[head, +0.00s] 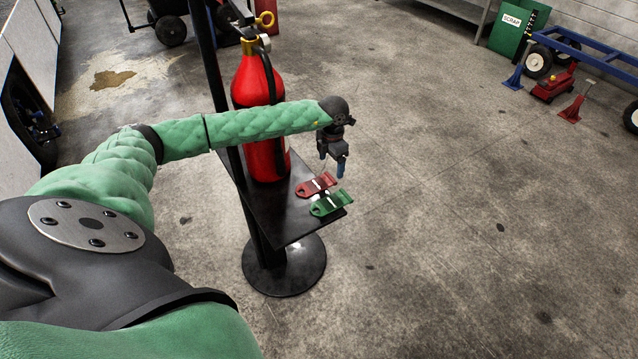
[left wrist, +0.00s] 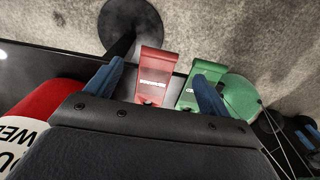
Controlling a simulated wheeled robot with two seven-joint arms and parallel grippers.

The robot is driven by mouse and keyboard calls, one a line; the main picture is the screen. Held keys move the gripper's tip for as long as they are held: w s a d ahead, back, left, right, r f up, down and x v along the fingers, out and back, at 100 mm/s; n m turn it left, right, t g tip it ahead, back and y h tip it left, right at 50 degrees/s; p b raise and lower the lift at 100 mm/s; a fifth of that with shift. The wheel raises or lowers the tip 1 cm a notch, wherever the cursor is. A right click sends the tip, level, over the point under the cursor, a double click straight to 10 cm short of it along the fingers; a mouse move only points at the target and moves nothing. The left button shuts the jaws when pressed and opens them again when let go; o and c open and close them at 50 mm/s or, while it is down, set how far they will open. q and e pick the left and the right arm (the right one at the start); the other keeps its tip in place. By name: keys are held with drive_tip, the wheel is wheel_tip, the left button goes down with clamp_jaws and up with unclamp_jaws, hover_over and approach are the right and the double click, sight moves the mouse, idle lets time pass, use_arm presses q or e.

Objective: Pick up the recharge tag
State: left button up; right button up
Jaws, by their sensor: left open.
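Two flat tags lie side by side on a small black shelf (head: 285,225): a red tag (head: 314,186) and a green tag (head: 330,204), nearer its front edge. Their lettering is too small to read, so I cannot tell which is the recharge tag. My left gripper (head: 331,164) is open and empty, just above and beyond the tags. In the left wrist view the red tag (left wrist: 152,75) shows between the two blue fingers. The green tag (left wrist: 197,86) is partly hidden behind the right finger. My right gripper is not in view.
A red fire extinguisher (head: 262,90) stands on the shelf behind my left forearm, close to the tags. A black pole (head: 207,50) rises beside it from a round base (head: 285,278). Open concrete floor lies to the right. Jack stands and a green scrap bin (head: 508,35) are far off.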

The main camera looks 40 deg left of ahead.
sight(329, 178)
use_arm(q)
drive_tip(key=shift+s+a+f+p, duration=0.1)
drive_tip(key=shift+f+p, duration=0.25)
drive_tip(key=shift+f, duration=1.05)
drive_tip(key=shift+s+a+f+p, duration=0.1)
drive_tip(key=shift+f+p, duration=0.25)
drive_tip(key=shift+f, duration=1.05)
drive_tip(key=c, duration=1.1)
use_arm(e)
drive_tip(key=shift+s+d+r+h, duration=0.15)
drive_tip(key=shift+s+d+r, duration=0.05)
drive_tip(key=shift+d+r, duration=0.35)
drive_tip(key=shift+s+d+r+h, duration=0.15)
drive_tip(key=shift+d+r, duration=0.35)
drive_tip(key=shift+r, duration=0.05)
